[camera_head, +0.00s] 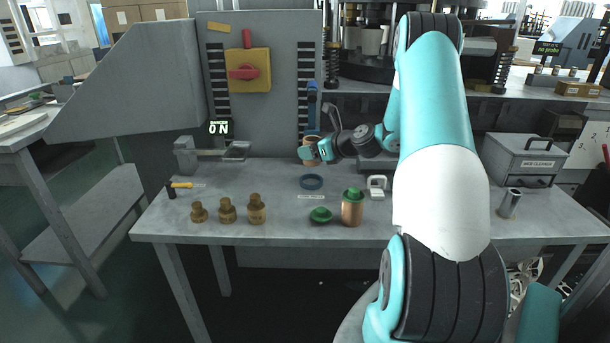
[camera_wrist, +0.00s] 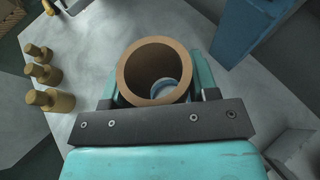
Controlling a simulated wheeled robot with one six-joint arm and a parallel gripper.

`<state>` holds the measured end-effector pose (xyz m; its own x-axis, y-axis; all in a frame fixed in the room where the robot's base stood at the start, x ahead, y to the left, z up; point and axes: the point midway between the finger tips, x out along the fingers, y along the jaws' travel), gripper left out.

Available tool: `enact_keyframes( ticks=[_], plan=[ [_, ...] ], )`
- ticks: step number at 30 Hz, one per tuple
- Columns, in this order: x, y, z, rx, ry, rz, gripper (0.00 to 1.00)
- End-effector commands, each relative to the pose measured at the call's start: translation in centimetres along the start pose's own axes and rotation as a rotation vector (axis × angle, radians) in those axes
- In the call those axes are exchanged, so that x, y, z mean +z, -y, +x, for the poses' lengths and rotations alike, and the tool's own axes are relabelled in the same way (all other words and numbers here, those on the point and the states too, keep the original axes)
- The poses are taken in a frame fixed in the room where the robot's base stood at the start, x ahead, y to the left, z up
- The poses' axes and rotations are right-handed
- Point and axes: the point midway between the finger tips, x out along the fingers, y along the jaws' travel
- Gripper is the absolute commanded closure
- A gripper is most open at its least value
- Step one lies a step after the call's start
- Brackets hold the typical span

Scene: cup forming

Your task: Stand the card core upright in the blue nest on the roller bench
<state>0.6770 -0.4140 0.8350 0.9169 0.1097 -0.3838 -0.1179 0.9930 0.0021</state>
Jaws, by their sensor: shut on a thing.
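The card core (camera_head: 310,142) is a tan hollow tube, held upright or nearly so above the bench. My gripper (camera_head: 314,153) is shut on it, with a jaw on either side in the wrist view, where the core (camera_wrist: 130,75) shows its open top end. The blue nest (camera_head: 312,183) is a low ring on the bench, below and slightly in front of the core in the head view. A pale blue curved edge shows through the core's bore in the wrist view; it looks like the nest. The core's lower end is clear of the bench.
Several brass fittings (camera_head: 227,212) stand at the front left of the roller bench (camera_head: 270,232). A green cap (camera_head: 321,215), a copper-coloured cylinder with a green top (camera_head: 352,211) and a white padlock-like piece (camera_head: 377,184) stand near the nest. A grey machine wall (camera_head: 265,110) rises behind.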

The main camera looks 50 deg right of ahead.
Motion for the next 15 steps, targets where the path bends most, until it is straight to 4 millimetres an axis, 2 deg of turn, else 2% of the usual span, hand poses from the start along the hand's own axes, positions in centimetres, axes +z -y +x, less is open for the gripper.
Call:
enact_keyframes(
  ticks=[1,3,8,15],
  plan=[
    [-1.2,-0.1,0.6,0.003,-0.001,0.001,0.69],
    [-2.1,-0.2,1.0,0.003,0.001,0.0,0.69],
    [-3.2,-0.1,1.4,0.002,0.001,-0.001,0.69],
    [-6.3,0.1,2.6,-0.001,0.001,0.001,0.69]
  ],
)
